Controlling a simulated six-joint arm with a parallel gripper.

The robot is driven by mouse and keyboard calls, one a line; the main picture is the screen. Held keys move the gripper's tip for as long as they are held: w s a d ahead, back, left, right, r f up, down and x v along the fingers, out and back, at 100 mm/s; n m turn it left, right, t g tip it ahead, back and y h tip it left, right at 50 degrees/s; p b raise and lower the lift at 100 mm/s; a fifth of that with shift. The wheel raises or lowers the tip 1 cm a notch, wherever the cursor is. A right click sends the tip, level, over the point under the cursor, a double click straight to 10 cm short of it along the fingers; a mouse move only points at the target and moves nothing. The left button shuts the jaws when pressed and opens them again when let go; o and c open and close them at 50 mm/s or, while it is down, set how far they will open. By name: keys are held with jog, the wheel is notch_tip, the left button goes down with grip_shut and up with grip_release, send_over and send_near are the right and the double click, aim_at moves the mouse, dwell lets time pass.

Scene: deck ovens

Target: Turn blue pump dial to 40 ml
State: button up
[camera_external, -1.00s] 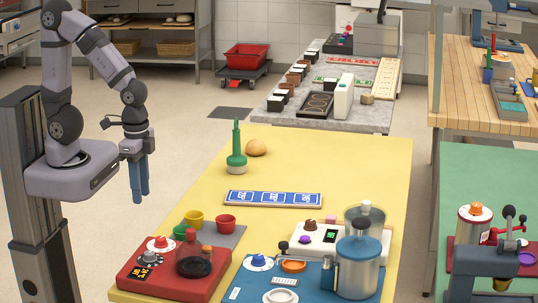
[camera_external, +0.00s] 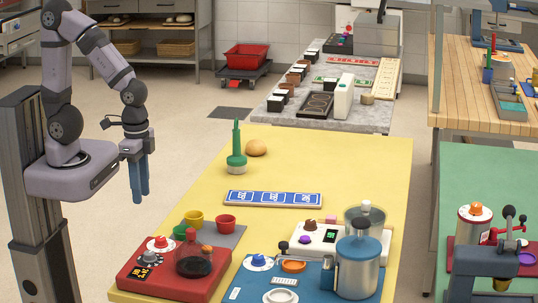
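A blue dial (camera_external: 258,260) on a white round base sits at the left rear of a blue mat or base plate (camera_external: 236,279). Its setting is too small to read. On the same plate stands a blue-topped metal canister (camera_external: 357,262), with an orange ring (camera_external: 293,266) and a white ring (camera_external: 281,296). My gripper (camera_external: 140,198) hangs fingers down, left of the yellow table and well away from the dial. Its blue fingers show as two bars with a narrow gap at most, and nothing is seen between them.
The yellow table's (camera_external: 350,160) far part is mostly clear.

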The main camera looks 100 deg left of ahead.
jog(key=shift+o, duration=1.2)
jog(key=n, duration=1.3)
send_near(258, 256)
jog(key=shift+s+a+f, duration=0.25)
jog(key=shift+s+a, duration=0.05)
jog(key=shift+s, duration=0.2)
jog(key=shift+w+d+f+n, duration=0.25)
jog(key=shift+w+n, duration=0.05)
jog(key=shift+w, duration=0.2)
jog(key=shift+f+p, duration=0.1)
jog(key=shift+p, duration=0.2)
jog(key=shift+f+p, duration=1.15)
jog(key=shift+f, duration=2.4)
